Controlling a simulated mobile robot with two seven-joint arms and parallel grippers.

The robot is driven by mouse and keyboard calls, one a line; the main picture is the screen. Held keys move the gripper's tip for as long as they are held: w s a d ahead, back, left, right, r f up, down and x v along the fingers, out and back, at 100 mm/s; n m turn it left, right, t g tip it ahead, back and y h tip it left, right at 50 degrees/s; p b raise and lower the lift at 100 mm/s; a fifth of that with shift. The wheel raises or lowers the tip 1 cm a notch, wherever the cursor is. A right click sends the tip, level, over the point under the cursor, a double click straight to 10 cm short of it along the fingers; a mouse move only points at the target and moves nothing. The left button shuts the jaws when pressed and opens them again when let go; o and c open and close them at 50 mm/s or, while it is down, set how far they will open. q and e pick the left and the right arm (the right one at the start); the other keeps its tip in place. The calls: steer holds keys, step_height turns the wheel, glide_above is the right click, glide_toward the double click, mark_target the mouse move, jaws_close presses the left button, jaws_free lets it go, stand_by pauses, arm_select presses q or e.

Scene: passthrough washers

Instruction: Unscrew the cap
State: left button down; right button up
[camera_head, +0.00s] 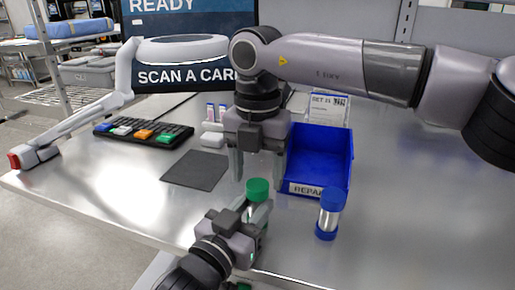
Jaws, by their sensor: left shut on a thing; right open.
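The green cap (257,189) sits on top of a container whose body is mostly hidden by my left gripper. My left gripper (253,208), coming in from the bottom, is shut on this container just below the cap and holds it near the front of the table. My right gripper (257,180) points straight down above it, open, with one finger to each side of the cap. I see no clear contact between these fingers and the cap.
A blue-capped clear tube (329,213) stands to the right. A blue bin (322,157) with a label is behind it. A dark mat (196,170), a keypad (144,131) and small tubes (216,112) lie left and back. The table's right side (420,200) is clear.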

steer(key=shift+f, duration=1.1)
steer(key=c, duration=1.1)
steer(key=n, duration=0.4)
steer(key=shift+n, duration=0.4)
steer(key=n, duration=0.6)
arm_select(q)
steer(key=shift+f, duration=0.1)
arm_select(e)
steer(key=n, duration=1)
steer(key=shift+r+n, duration=0.1)
steer(key=shift+n, duration=0.3)
